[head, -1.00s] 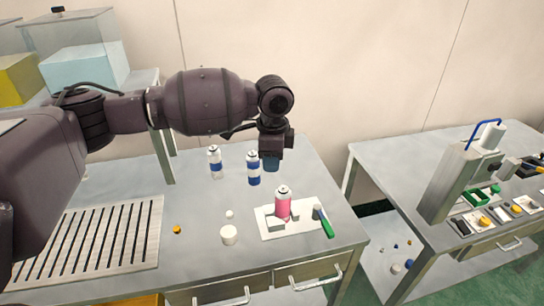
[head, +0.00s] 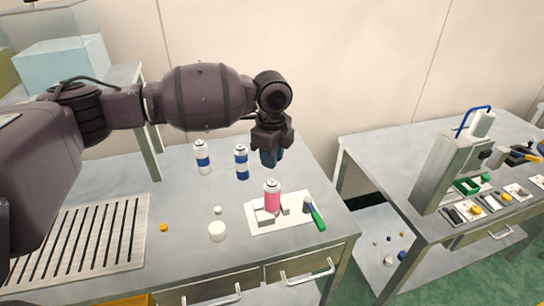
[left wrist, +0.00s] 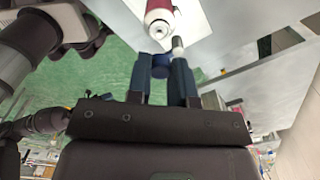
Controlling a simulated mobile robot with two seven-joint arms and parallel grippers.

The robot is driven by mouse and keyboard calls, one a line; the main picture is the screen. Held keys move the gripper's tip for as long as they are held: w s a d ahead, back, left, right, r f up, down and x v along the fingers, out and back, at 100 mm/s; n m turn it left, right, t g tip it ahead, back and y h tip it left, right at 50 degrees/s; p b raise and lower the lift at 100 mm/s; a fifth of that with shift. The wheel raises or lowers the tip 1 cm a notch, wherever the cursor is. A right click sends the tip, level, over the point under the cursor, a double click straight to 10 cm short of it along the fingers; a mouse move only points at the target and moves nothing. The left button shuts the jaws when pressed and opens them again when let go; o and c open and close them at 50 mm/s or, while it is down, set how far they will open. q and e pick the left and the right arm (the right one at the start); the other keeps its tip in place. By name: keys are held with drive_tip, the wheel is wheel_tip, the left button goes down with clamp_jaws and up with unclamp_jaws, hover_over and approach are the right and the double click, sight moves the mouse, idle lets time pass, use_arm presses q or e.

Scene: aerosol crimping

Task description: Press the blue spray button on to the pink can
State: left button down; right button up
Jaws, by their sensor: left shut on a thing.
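The pink can (head: 272,201) stands upright on a white plate (head: 293,222) on the near table. Its pale top with a small centre stem shows in the left wrist view (left wrist: 159,28). My left gripper (head: 271,160) points down above the can, with a gap between them. In the left wrist view its two dark blue fingers (left wrist: 162,70) are shut on the blue spray button (left wrist: 162,66), which is mostly hidden between them. My right gripper is not in view.
Two blue-and-white cans (head: 202,158) (head: 241,163) stand behind. A green-handled tool (head: 317,217) lies at the plate's right. A white cap (head: 217,231) and an orange piece (head: 164,228) lie left. A press machine (head: 452,175) stands on the right table.

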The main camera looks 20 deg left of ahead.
sight(272, 181)
use_arm(q)
drive_tip(key=shift+f+b, duration=1.2)
drive_tip(key=shift+f, duration=1.1)
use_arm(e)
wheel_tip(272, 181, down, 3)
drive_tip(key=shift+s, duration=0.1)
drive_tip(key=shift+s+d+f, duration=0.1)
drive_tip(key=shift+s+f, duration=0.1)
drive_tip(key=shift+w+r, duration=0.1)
use_arm(q)
drive_tip(key=shift+p, duration=0.4)
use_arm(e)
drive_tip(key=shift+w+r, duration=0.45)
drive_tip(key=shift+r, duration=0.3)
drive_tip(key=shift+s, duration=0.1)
